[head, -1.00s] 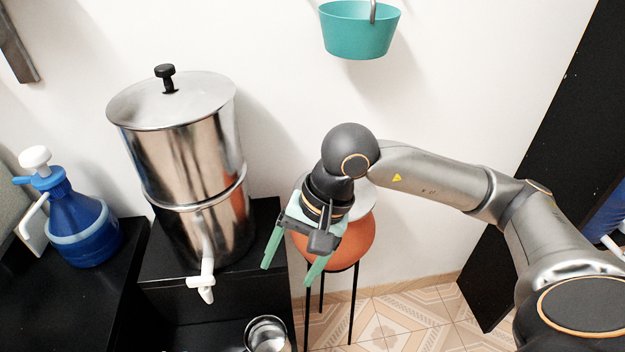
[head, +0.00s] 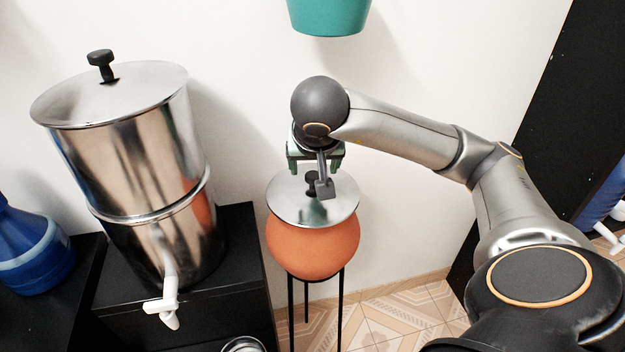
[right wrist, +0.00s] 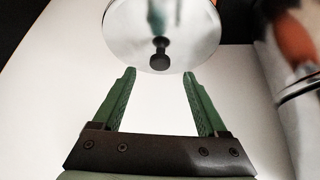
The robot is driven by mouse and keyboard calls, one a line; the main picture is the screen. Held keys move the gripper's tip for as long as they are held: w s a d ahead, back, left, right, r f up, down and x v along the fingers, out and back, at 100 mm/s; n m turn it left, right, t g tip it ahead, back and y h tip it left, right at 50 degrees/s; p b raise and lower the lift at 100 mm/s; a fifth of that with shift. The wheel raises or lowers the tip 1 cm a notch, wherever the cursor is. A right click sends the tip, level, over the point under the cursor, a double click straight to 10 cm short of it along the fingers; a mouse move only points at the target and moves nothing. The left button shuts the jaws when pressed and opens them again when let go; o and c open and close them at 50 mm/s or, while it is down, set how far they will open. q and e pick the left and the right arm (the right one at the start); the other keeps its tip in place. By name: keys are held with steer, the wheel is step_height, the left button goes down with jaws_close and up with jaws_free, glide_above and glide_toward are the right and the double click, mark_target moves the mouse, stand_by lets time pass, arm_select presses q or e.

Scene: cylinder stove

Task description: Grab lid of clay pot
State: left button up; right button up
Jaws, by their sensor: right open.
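The clay pot (head: 312,248) is round and orange and stands on a black metal stand. Its lid (head: 290,207) is a shiny metal disc with a black knob (head: 312,181), resting on the pot. The lid also shows in the right wrist view (right wrist: 190,20), with its knob (right wrist: 160,56) centred between and beyond my fingertips. My right gripper (head: 315,170) is above the back of the lid, open and empty, with green fingers; it shows in the right wrist view (right wrist: 160,75) too. It is not closed on the knob. My left gripper is not in view.
A large steel cylinder (head: 140,165) with its own black-knobbed lid and a white tap (head: 170,305) stands on a black cabinet (head: 235,270) at left. A blue jug (head: 35,255) is at far left. A teal pot (head: 330,12) hangs above.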

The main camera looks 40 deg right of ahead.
mark_target(313, 176)
steer(key=x, duration=0.5)
steer(key=shift+w+d+f+b, duration=0.25)
steer(key=shift+b, duration=0.15)
jaws_close()
stand_by(1.1)
